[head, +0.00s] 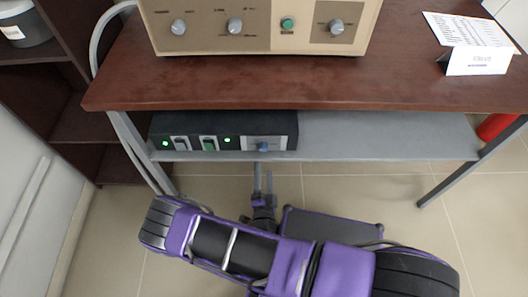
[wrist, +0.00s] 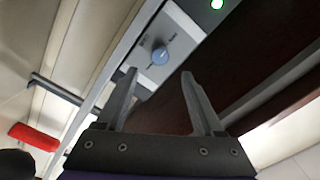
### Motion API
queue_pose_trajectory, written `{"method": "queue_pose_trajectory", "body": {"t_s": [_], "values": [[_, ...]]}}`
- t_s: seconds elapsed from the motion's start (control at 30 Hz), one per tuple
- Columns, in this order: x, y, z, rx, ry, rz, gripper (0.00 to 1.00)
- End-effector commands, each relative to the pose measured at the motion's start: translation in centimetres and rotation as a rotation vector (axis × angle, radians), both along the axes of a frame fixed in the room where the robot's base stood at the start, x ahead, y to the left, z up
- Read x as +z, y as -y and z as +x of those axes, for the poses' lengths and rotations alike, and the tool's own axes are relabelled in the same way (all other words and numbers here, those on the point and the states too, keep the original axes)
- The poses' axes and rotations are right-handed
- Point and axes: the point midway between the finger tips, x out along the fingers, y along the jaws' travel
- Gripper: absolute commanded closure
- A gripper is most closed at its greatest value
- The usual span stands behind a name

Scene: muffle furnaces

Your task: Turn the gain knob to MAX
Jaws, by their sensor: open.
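A small blue knob (head: 263,146) sits on the light grey right part of a black control box (head: 222,121) on the lower shelf. The blue knob also shows in the wrist view (wrist: 160,56), with small print around it that is too small to read. I cannot confirm from the print that it is the gain knob. My gripper (head: 263,172) is just in front of and below the knob in the head view. In the wrist view my gripper (wrist: 158,80) is open and empty, its fingers apart, with the knob beyond the gap between the tips.
The box also carries two switches and green lights (head: 227,140). Above, a beige unit (head: 258,12) with grey knobs and a green button stands on the brown tabletop (head: 420,85). The grey shelf (head: 390,135) is clear to the right of the box. Table legs (head: 440,188) flank it.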

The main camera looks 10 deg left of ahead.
Motion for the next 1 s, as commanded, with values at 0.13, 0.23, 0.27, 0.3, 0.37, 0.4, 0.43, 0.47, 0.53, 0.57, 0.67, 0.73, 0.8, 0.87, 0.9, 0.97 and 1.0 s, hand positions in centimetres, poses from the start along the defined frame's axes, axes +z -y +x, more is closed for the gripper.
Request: {"method": "queue_pose_trajectory", "body": {"t_s": [0.13,0.23,0.27,0.3,0.37,0.4,0.43,0.47,0.53,0.57,0.67,0.73,0.8,0.87,0.9,0.97,1.0], "values": [[0.0,-0.7,3.3,-0.003,0.002,0.004,0.31],[0.0,-1.1,5.0,-0.002,0.002,0.003,0.31],[0.0,-1.3,5.4,-0.002,0.002,0.003,0.31],[-0.1,-1.4,5.9,-0.002,0.001,0.002,0.31],[0.0,-1.6,6.6,-0.001,0.002,0.001,0.31],[0.0,-1.7,7.0,-0.001,0.002,0.001,0.31],[0.0,-1.7,7.2,-0.001,0.002,0.001,0.31],[0.0,-1.8,7.4,0.000,0.001,0.001,0.31],[0.0,-1.8,7.6,-0.001,0.000,0.001,0.31],[0.0,-1.8,7.7,-0.001,0.001,0.000,0.31],[0.0,-1.9,7.7,0.000,0.000,0.000,0.31],[0.0,-1.9,7.7,0.000,0.000,0.000,0.31],[0.0,-1.9,7.7,0.000,0.000,0.000,0.31],[0.0,-1.9,7.7,0.001,0.001,0.000,0.40],[0.0,-1.9,7.7,0.001,0.001,0.000,0.47],[0.0,-1.9,7.7,0.001,0.001,0.000,0.58],[0.0,-1.9,7.7,0.001,0.001,0.000,0.65]]}}
